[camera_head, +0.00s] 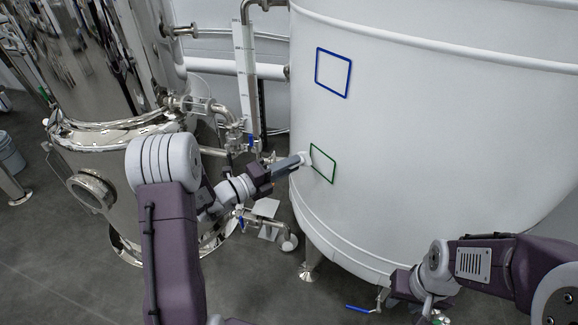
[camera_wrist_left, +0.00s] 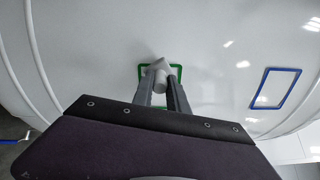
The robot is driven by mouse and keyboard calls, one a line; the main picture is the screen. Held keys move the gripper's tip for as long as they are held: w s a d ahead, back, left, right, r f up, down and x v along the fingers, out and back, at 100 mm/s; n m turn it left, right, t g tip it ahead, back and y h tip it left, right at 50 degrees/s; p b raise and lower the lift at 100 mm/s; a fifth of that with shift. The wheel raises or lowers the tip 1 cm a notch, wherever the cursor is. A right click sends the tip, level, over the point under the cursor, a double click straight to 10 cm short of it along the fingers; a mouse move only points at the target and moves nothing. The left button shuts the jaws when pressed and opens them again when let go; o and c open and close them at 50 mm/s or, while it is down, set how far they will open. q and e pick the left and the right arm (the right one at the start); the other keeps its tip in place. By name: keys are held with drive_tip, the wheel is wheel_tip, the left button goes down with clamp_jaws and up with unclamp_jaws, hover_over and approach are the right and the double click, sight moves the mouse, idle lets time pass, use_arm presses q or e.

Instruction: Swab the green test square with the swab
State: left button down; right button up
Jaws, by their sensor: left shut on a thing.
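The green test square (camera_head: 323,168) is a green outline on the curved wall of the large white tank, below a blue outlined square (camera_head: 333,73). My left gripper (camera_head: 300,160) is shut on the swab (camera_head: 306,158), a small pale piece at its fingertips. The swab is at the square's left edge in the head view. In the left wrist view the swab (camera_wrist_left: 158,68) overlaps the green square (camera_wrist_left: 175,68); I cannot tell whether it touches the wall. My right gripper (camera_head: 398,290) is low at the lower right, its fingers not clearly visible.
The white tank (camera_head: 440,150) fills the right side. A shiny steel tank (camera_head: 85,70) stands at the left, with pipes and valves (camera_head: 235,125) between the tanks near my left arm. A blue valve handle (camera_head: 361,309) lies low beside my right gripper.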

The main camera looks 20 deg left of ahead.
use_arm(q)
drive_tip(key=shift+x, duration=0.95)
drive_tip(key=shift+s, duration=0.1)
